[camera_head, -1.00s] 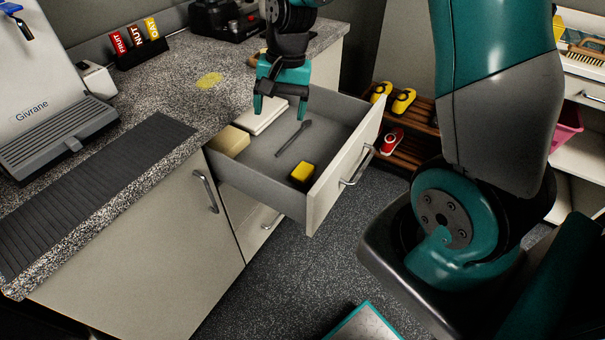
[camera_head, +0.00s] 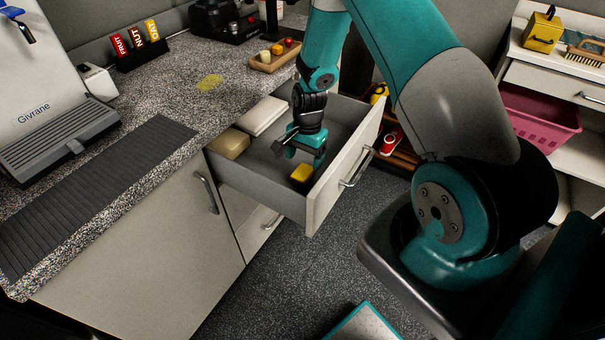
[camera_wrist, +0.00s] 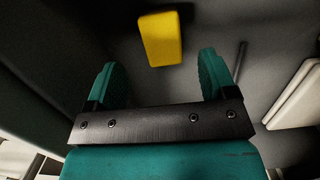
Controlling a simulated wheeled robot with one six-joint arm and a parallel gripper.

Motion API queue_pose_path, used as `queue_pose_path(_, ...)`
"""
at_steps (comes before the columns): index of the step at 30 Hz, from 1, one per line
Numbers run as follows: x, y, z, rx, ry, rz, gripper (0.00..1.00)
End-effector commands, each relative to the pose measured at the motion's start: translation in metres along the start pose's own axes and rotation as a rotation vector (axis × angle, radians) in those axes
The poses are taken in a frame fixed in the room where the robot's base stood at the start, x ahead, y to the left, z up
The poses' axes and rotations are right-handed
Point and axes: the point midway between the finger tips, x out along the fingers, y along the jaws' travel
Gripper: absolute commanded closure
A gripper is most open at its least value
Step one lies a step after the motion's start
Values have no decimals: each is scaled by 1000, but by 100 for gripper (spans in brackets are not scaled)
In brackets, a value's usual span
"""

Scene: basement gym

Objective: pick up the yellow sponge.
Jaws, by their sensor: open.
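The yellow sponge (camera_head: 301,173) lies on the floor of the open drawer (camera_head: 262,178), near its front panel. In the wrist view the sponge (camera_wrist: 161,38) is beyond the fingertips, a little left of the middle between them. My gripper (camera_head: 305,157) is inside the drawer, just above and behind the sponge. In the wrist view my gripper (camera_wrist: 160,75) has its two teal fingers wide apart with nothing between them. I cannot tell the exact height of the fingertips over the drawer floor.
A thin dark utensil (camera_wrist: 240,60) lies right of the sponge in the wrist view. The drawer's front panel (camera_head: 345,165) stands close to my gripper.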

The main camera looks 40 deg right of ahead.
Motion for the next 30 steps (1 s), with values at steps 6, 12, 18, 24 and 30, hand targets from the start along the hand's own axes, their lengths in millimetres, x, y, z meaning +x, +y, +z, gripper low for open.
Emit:
queue_pose_path(6,18,-1,0,-1,-2,3,22)
queue_pose_path(12,47,-2,0,0,-1,2,22)
queue_pose_path(18,56,-3,-1,0,0,0,22)
queue_pose_path(24,56,-3,-1,0,0,0,38)
queue_pose_path(30,56,-3,-1,-1,0,0,75)
